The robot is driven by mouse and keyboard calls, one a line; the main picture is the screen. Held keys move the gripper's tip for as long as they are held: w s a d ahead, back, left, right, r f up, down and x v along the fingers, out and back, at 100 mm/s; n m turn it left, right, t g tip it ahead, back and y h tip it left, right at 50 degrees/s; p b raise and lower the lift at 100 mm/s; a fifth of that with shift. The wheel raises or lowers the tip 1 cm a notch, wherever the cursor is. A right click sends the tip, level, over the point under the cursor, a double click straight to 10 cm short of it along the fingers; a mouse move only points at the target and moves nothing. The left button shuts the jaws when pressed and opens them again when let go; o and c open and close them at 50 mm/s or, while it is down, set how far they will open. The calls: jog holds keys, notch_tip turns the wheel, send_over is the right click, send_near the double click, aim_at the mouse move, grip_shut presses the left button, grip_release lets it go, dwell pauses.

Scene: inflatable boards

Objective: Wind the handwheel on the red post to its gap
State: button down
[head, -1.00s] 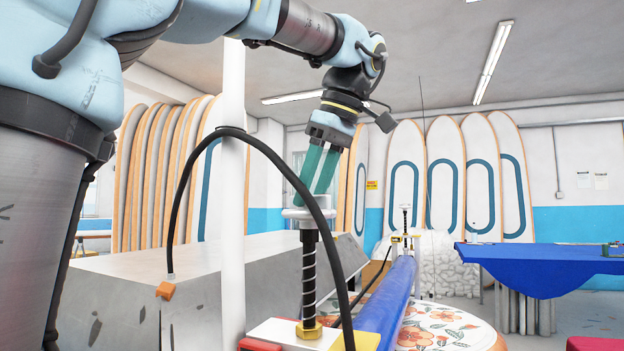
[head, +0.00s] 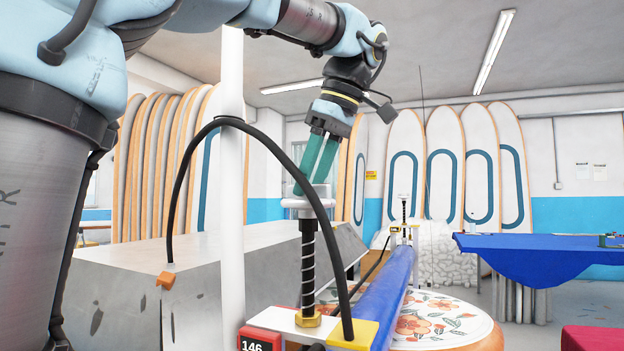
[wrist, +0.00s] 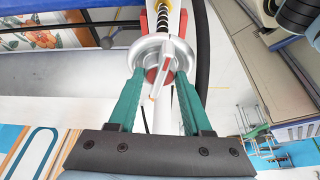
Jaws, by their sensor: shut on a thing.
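The handwheel (head: 306,202) is a pale ring on top of an upright black threaded spindle (head: 308,262), which rises from a brass nut. A red block (head: 259,341) marked 146 sits at the foot of this near post. In the wrist view the handwheel (wrist: 143,52) shows a red centre and a pale pointer-like bar across it. My gripper (head: 313,190) has green fingers angled down onto the wheel. In the wrist view my gripper (wrist: 160,85) has a finger on each side of the wheel, shut on it. The gap cannot be made out clearly.
A black hose (head: 262,140) arches close in front of the spindle. A white pole (head: 231,200) stands to its left, by a grey metal box (head: 125,275). A blue roll (head: 388,290) runs back to a second spindle (head: 404,212). A blue-covered table (head: 540,255) stands right.

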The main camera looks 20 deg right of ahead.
jog(key=shift+f, duration=0.1)
jog(key=shift+c, duration=1.6)
grip_release()
